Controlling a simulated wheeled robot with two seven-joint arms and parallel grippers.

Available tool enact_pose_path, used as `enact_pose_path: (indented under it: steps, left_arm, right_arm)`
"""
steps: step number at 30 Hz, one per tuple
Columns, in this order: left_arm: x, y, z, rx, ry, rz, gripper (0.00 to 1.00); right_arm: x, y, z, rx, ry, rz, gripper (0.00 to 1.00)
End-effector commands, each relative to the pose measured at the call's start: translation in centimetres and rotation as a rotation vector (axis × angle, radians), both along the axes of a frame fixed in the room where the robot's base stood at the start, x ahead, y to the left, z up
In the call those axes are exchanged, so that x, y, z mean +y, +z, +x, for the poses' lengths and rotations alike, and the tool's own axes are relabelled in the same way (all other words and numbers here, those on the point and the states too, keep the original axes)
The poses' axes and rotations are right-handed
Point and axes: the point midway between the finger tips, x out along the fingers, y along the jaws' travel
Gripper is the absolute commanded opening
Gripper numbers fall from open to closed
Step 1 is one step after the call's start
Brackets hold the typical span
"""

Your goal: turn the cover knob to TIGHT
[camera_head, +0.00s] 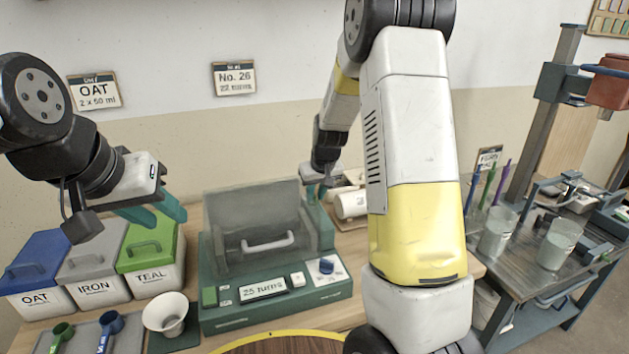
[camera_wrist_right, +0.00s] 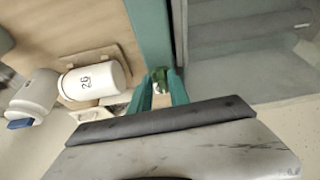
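The green machine (camera_head: 275,312) stands on the table with a grey see-through cover (camera_head: 250,215) and a pale handle. A small green knob (camera_wrist_right: 158,74) with a pale part shows at the machine's side in the right wrist view; I take it as the cover knob. No TIGHT mark is readable. My right gripper (camera_head: 318,188) is at the machine's back right side. Its teal fingers (camera_wrist_right: 161,88) lie on either side of the knob; whether they press on it is unclear. My left gripper (camera_head: 160,214) is open and empty above the teal bucket (camera_head: 152,262).
Oat (camera_head: 38,283) and iron (camera_head: 92,272) buckets stand left. A white bowl (camera_head: 166,312) and scoops (camera_head: 110,325) are in front of them. A white jar (camera_wrist_right: 90,82) lies beside the machine. My right arm hides the table's right part.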

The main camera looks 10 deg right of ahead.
Motion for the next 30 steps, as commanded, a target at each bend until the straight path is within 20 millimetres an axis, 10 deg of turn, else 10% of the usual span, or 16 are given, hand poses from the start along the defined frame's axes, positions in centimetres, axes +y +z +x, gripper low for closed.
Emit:
enact_pose_path:
  steps: [18, 30]
  left_arm:
    - [0.0, 0.0, 0.0, 0.000, 0.000, 0.000, 0.36]
    - [0.0, 0.0, 0.0, 0.000, 0.000, 0.000, 0.36]
  right_arm:
    - [-0.9, -0.1, 0.4, 0.002, 0.533, 0.005, 0.35]
    - [-2.8, 7.8, -2.2, -0.002, 0.526, -0.002, 0.35]
